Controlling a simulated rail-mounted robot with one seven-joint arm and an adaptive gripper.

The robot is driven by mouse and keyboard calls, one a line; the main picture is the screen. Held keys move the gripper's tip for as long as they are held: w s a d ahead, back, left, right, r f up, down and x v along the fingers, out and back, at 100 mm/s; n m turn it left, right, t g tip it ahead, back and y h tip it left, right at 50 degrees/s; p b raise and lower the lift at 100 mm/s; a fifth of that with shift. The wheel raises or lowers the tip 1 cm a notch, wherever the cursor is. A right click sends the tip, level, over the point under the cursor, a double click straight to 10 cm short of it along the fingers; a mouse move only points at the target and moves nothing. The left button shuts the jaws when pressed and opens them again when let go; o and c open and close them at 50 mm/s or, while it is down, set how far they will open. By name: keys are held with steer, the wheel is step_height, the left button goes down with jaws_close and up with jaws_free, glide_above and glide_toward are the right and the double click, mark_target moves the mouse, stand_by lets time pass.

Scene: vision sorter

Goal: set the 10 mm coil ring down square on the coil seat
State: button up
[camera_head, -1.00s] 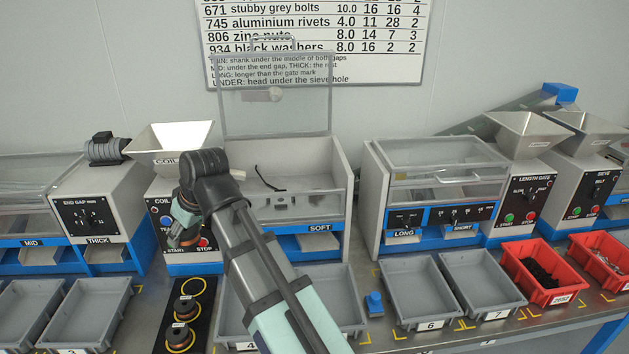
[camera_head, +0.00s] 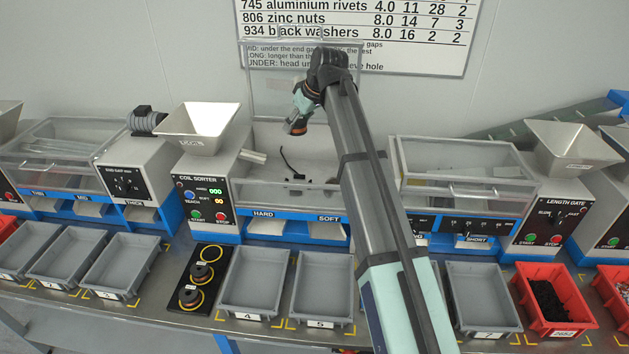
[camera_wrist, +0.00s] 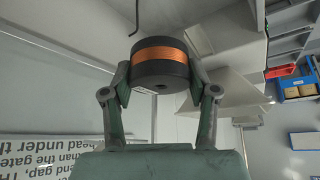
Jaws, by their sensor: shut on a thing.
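My gripper (camera_wrist: 160,85) is shut on a coil ring (camera_wrist: 160,68), a black ring with a copper band around its middle. In the head view my gripper (camera_head: 299,112) holds the ring (camera_head: 297,126) in the air, tilted, above the open compartment of the coil sorter (camera_head: 207,196). A bent black wire (camera_head: 290,163) and small dark parts (camera_head: 297,178) show inside that compartment. I cannot make out which part is the coil seat. The size of the held ring cannot be read.
The sorter's clear lid (camera_head: 285,85) stands open behind my gripper. A hopper (camera_head: 198,127) is to its left. Grey bins (camera_head: 255,275) line the front.

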steer(key=f+p, duration=0.1)
steer(key=f, duration=0.5)
steer(key=f+p, duration=0.1)
steer(key=f, duration=0.6)
steer(key=f+p, duration=0.2)
steer(key=f, duration=0.4)
steer(key=shift+a+f, duration=0.25)
steer(key=shift+f, duration=0.25)
steer(key=o, duration=1.4)
steer(key=shift+r, duration=0.1)
steer(key=shift+c, duration=0.2)
steer(key=shift+r, duration=0.25)
steer(key=b+v, duration=0.2)
steer(key=v, duration=1)
steer(key=shift+b, duration=0.3)
steer(key=shift+f, duration=0.1)
